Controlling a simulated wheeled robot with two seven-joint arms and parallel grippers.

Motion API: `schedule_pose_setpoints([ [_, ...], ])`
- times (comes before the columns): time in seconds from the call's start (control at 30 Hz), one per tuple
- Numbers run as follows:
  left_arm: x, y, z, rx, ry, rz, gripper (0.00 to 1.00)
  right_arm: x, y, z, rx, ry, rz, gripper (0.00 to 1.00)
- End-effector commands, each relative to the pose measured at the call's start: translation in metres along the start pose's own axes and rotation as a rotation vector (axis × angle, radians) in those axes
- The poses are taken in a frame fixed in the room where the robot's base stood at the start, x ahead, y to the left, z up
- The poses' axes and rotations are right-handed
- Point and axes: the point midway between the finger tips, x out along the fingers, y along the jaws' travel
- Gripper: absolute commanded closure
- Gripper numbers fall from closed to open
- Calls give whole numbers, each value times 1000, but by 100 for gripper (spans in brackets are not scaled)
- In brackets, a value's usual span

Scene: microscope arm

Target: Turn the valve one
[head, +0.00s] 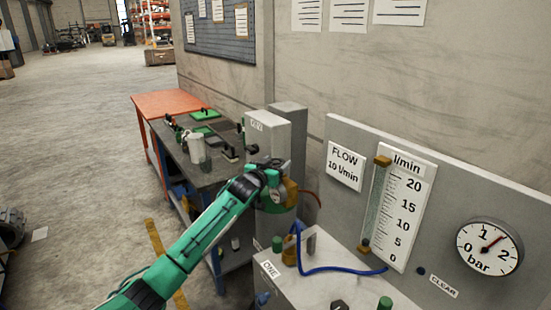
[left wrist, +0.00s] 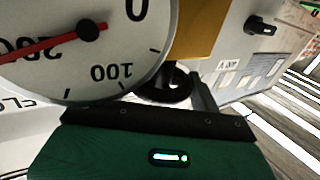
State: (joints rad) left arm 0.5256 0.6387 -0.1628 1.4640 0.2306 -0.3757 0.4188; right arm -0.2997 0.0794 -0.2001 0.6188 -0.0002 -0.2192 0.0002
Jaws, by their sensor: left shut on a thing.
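My left gripper (head: 272,183) is at the end of the green arm, beside a brass-coloured part (head: 291,190) in front of the grey cabinet. In the left wrist view, a black round part (left wrist: 165,88) sits right at the dark edge of my gripper, below a brass body (left wrist: 195,30). The gripper appears shut on this black part, mostly hidden by the gripper and gauge. A large white gauge (left wrist: 120,50) with a red needle fills the upper left there. A label reading ONE (head: 269,269) is on the grey box below, near a green knob (head: 277,243). My right gripper does not show.
A grey panel (head: 445,190) at right carries a flow scale (head: 402,207), a bar dial (head: 488,248) and a CLEAR label (head: 443,286). A blue hose (head: 330,268) crosses the grey box. A workbench with tools and an orange table (head: 172,102) stand behind. The floor at left is mostly open.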

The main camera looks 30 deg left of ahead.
Motion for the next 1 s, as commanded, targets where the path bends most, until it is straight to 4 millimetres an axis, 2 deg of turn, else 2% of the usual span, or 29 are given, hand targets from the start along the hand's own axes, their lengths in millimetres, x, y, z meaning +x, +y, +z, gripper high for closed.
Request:
schedule_pose_setpoints([
  [0.1, 0, -2, -3, 5, 0, 46, 59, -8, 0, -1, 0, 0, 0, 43],
  [1.0, 1, -4, -5, 5, 2, 348, 59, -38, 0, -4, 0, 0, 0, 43],
])
